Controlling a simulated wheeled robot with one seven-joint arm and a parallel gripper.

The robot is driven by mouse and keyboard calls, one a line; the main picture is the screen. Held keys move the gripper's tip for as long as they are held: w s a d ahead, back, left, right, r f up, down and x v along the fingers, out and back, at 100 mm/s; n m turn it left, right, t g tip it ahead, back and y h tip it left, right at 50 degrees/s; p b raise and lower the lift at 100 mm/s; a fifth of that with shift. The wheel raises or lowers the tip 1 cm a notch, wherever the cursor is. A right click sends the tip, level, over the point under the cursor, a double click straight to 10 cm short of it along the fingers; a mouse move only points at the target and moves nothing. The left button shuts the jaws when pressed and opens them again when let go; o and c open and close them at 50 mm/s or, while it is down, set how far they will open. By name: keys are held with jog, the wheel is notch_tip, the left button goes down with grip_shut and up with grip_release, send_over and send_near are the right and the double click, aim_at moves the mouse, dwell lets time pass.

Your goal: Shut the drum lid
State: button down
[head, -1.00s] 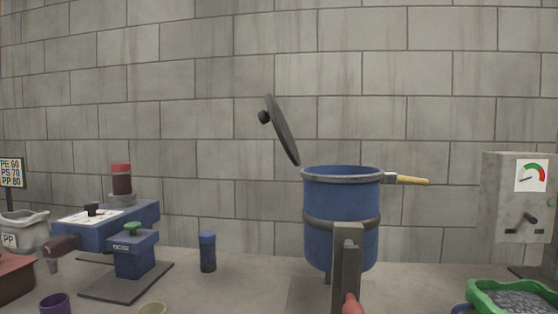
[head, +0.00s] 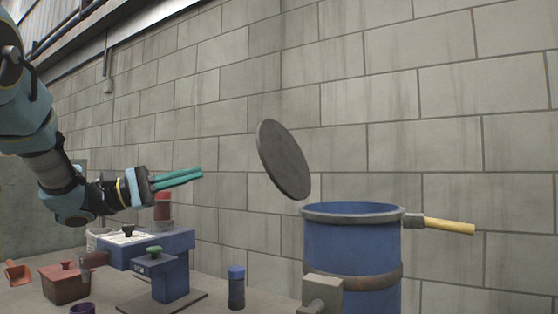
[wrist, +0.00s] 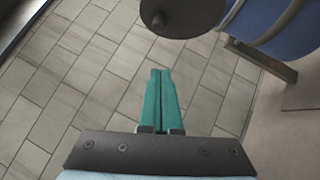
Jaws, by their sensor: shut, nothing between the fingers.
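The blue drum (head: 350,243) stands at the right in the head view, with a grey rim around its open top. Its round grey lid (head: 284,160) stands open, tilted up at the left side of the rim. My gripper (head: 201,174) is left of the lid, about level with it, its teal fingers shut, empty and pointing right. In the wrist view the fingers of my gripper (wrist: 160,72) are together. The lid (wrist: 188,12) shows at the top beyond the fingertips, with a dark knob, and part of the blue drum (wrist: 285,22) is at upper right. The gripper and lid are apart.
A yellow handle (head: 448,226) sticks out right of the drum. A blue machine (head: 165,262) stands on the bench below my gripper, with a blue-capped jar (head: 236,287) beside it. A red box (head: 66,284) is at lower left. A block wall is behind.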

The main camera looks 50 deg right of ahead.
jog(key=s+a+r+p+x, duration=0.1)
jog(key=p+x, duration=0.4)
jog(key=x, duration=0.8)
jog(key=shift+s+a+r+p, duration=0.25)
jog(key=shift+s+p, duration=0.15)
jog(key=shift+s, duration=0.25)
